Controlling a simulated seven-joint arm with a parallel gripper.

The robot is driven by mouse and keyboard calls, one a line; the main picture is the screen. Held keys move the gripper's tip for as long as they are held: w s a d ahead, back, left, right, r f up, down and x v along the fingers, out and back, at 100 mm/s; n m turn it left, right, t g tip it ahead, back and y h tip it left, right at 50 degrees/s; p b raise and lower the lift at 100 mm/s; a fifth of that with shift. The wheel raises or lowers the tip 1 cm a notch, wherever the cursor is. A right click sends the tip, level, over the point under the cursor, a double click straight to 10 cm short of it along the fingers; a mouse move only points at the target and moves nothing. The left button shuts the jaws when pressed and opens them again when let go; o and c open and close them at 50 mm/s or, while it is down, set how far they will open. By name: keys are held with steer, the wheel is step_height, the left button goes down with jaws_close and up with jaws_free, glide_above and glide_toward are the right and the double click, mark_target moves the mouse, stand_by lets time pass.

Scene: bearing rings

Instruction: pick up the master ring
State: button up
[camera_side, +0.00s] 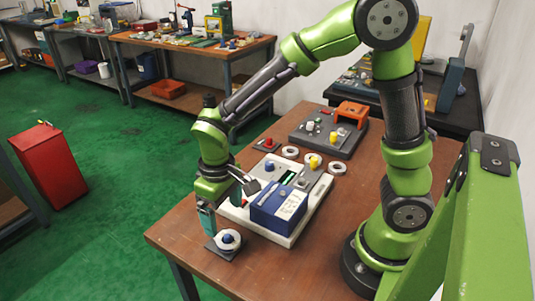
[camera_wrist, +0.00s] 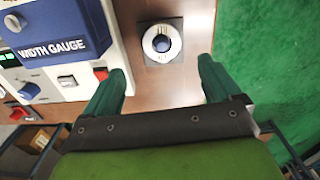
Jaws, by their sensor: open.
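The likely master ring (camera_wrist: 149,47) is a pale ring with small dark lettering, around a blue post on a dark square base. It lies flat near the table's front edge in the side view (camera_side: 221,244). My gripper (camera_wrist: 162,70) is open, its two green fingers apart with nothing between them. In the wrist view the ring is ahead of the fingertips, about midway between them.
A blue width gauge (camera_side: 278,208) on a white base stands right behind the ring's stand; it also shows in the wrist view (camera_wrist: 62,25). Several pale rings, one here (camera_side: 337,169), lie farther back near a grey block with an orange part (camera_side: 350,112). The table's edge is close to the ring.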

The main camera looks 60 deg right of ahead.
mark_target(226, 235)
steer(key=f, duration=0.7)
steer(key=shift+s+a+f, duration=0.1)
steer(key=shift+s+a, duration=0.05)
steer(key=shift+a, duration=0.05)
steer(key=shift+c, duration=0.5)
steer(key=c, duration=1.2)
